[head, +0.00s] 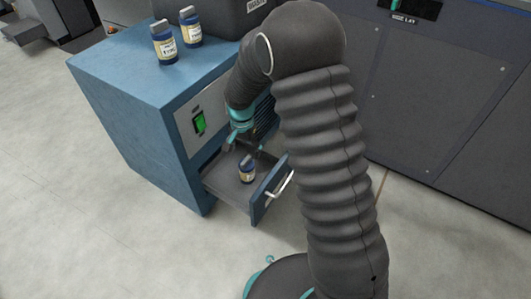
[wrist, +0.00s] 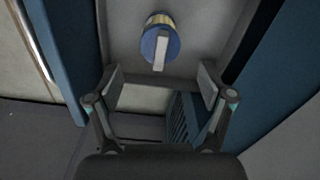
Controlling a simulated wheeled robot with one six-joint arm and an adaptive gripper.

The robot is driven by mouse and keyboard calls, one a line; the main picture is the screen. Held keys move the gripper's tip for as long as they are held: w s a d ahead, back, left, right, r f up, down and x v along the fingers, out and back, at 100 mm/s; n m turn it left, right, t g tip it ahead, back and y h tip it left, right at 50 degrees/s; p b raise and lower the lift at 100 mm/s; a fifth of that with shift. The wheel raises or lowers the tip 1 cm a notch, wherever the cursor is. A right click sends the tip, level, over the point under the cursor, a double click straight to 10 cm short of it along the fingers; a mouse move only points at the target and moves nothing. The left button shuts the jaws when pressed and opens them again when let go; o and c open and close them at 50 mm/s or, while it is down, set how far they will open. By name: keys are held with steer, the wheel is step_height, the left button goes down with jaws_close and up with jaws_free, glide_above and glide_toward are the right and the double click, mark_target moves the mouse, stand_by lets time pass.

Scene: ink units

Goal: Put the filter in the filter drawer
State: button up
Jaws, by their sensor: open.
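A small filter with a blue top and a cream label (head: 247,170) stands in the pulled-out filter drawer (head: 225,183) of the blue cabinet. The wrist view shows this filter (wrist: 160,45) from above, with a pale bar across its blue top, on the grey drawer floor (wrist: 205,25). My gripper (head: 241,141) is over the inner part of the drawer, apart from the filter. In the wrist view my gripper (wrist: 160,80) has its fingers spread wide with nothing between them. The filter lies just beyond the fingertips. My arm hides part of the cabinet front in the head view.
Two similar blue, labelled bottles (head: 164,42) (head: 191,27) stand on the blue cabinet top (head: 125,60). The drawer front has a pale handle (head: 280,185). A green switch (head: 199,123) is on the cabinet face. Dark panels (head: 430,100) stand at right. The floor at left is clear.

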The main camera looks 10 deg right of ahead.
steer(key=s+d+r+n+t, duration=0.1)
steer(key=s+d+r, duration=0.3)
steer(key=r, duration=0.5)
steer(key=s+d+r+n+t, duration=0.15)
steer(key=s+d+r, duration=0.35)
steer(key=r, duration=0.5)
steer(key=s+d+r+n+t, duration=0.1)
steer(key=s+d+r, duration=0.2)
steer(key=s, duration=0.6)
steer(key=s+d+r+n+t, duration=0.2)
steer(key=s+d+r, duration=0.2)
steer(key=s, duration=0.5)
steer(key=shift+s+r, duration=0.35)
steer(key=shift+r, duration=0.1)
steer(key=shift+d, duration=0.1)
